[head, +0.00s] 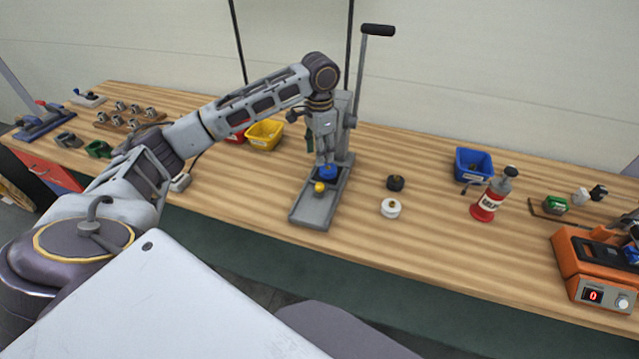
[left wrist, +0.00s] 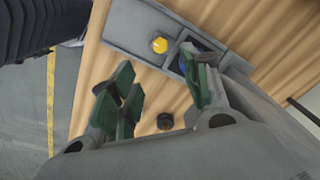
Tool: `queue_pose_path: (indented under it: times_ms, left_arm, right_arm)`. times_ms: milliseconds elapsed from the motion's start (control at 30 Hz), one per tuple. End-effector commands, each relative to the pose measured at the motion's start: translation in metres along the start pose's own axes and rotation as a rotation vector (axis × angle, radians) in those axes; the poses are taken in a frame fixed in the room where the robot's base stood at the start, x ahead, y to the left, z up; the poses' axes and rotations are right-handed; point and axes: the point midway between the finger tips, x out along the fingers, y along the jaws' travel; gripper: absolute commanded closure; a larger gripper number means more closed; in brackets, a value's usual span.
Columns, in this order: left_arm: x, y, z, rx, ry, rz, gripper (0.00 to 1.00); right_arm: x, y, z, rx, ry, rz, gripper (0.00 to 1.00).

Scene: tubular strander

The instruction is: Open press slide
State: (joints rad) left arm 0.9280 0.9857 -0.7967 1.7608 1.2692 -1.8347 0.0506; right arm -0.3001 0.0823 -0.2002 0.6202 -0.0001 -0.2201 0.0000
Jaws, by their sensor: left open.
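The grey press (head: 318,208) stands mid-bench, with a tall lever and black handle (head: 377,30) at its back. On its base are a blue block (head: 328,171) and a yellow round knob (head: 320,187) in front of it. The knob (left wrist: 159,45) and the grey base (left wrist: 128,25) also show in the left wrist view, with the blue part half hidden by a finger. My left gripper (head: 315,142) is at the press column, above the blue block. Its green-tipped fingers (left wrist: 163,92) are apart with nothing between them. My right gripper is not in view.
A black part (head: 396,183) and a white part (head: 390,208) lie right of the press. A yellow bin (head: 264,134) stands left. Bench before the white part is clear.

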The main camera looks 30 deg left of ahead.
Motion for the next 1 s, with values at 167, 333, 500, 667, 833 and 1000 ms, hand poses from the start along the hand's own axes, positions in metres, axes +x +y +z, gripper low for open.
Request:
queue_pose_path:
  times_ms: [167, 333, 500, 667, 833, 1000]
  left_arm:
    - [0.012, 0.0, 0.0, 0.0, -0.002, 0.0, 0.53]
    - [0.031, 0.0, 0.001, 0.0, -0.002, 0.001, 0.53]
    - [0.054, 0.0, 0.001, -0.001, -0.003, 0.0, 0.53]
    - [0.074, 0.0, 0.001, -0.001, -0.002, 0.0, 0.53]
    - [0.097, 0.0, 0.001, 0.0, -0.003, 0.0, 0.53]
    - [0.117, 0.0, 0.001, 0.0, -0.001, 0.0, 0.53]
  right_arm:
    - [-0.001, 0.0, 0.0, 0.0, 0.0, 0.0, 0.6]
    - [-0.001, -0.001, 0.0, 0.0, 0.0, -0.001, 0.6]
    - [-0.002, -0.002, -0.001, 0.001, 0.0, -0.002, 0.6]
    - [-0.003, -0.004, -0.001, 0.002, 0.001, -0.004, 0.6]
    - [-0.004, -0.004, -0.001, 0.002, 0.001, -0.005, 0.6]
    - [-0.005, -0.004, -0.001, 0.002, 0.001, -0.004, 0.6]
